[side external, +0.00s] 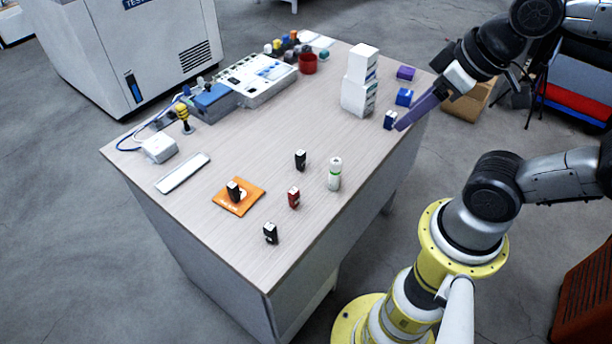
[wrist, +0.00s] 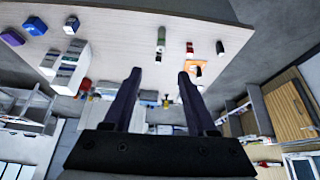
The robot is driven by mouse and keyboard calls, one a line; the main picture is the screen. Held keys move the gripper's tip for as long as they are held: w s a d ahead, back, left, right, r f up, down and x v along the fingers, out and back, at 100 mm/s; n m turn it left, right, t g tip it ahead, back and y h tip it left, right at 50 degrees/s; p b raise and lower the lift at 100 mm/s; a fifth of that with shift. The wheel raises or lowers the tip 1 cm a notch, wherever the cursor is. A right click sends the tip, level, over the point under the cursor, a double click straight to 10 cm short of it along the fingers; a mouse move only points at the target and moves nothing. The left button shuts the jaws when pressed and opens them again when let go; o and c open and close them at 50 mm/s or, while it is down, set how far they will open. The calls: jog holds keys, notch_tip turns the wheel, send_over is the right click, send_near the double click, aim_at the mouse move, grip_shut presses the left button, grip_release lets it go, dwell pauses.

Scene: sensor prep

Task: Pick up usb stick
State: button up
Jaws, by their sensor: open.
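Several small upright USB sticks with pale ends stand on the table. A black one (side external: 300,160) is at the middle, a red one (side external: 293,197) is nearer the front, and another black one (side external: 270,233) is near the front edge. A further black one (side external: 234,191) stands on an orange card (side external: 221,202). In the wrist view the red stick (wrist: 190,48) and a black stick (wrist: 220,47) show small beyond the fingertips. My gripper (side external: 402,126) is at the table's right side, well away from the sticks. Its fingers (wrist: 158,75) are apart with nothing held between them.
A white and green cylinder (side external: 335,174) stands close to the sticks. Stacked white boxes (side external: 358,95) and small blue boxes (side external: 404,97) are near my gripper. A red cup (side external: 308,64) and a white device (side external: 262,80) stand farther back.

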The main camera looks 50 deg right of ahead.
jog(key=n, duration=0.1)
jog(key=n+g, duration=0.6)
jog(key=n, duration=1)
send_over(293, 191)
notch_tip(293, 191, down, 13)
jog(key=f, duration=0.6)
jog(key=shift+s+d+f, duration=0.15)
jog(key=shift+s+f, duration=0.1)
jog(key=shift+s, duration=0.05)
jog(key=shift+w+f, duration=0.15)
jog(key=shift+f, duration=1.45)
jog(key=shift+w+f, duration=0.15)
jog(key=shift+f, duration=1.45)
grip_shut()
